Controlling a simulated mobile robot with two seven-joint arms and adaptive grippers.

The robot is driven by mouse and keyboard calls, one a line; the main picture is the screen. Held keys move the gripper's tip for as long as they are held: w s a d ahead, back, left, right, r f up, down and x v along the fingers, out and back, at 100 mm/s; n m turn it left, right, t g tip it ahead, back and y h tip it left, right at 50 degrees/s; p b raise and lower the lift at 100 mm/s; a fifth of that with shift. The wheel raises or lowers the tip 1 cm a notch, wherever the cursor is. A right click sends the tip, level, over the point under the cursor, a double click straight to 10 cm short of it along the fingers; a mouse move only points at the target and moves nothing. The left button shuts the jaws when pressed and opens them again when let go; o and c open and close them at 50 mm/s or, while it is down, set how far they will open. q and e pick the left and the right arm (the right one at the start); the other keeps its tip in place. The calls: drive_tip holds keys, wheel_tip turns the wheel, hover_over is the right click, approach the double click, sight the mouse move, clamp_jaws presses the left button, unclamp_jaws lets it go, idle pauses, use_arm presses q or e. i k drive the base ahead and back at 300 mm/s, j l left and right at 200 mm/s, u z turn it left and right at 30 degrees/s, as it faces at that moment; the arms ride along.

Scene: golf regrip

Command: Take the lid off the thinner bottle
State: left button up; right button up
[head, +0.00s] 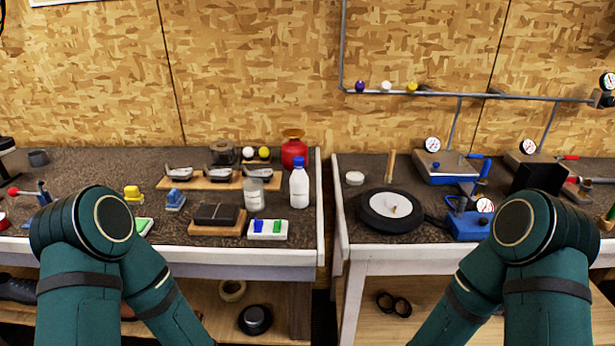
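A white bottle (299,190) with a blue lid (299,161) stands upright near the right edge of the left bench, and the lid is on it. It is the only bottle with a blue lid that I see, and its label is too small to read. Both my teal arms rise from the bottom of the head view, bend, and run down out of the picture. Neither of my grippers is in view.
A clear jar (254,195) stands left of the bottle, a red container (294,151) behind it, and a white tray (267,230) with blue and green pieces in front. A narrow gap separates the left bench from the right bench (345,235). Club heads on a wooden rack (190,184) stand further left.

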sight(299, 179)
drive_tip(key=i+l+u, duration=0.2)
drive_tip(key=u, duration=0.2)
drive_tip(key=i+l+u, duration=0.35)
drive_tip(key=j, duration=0.05)
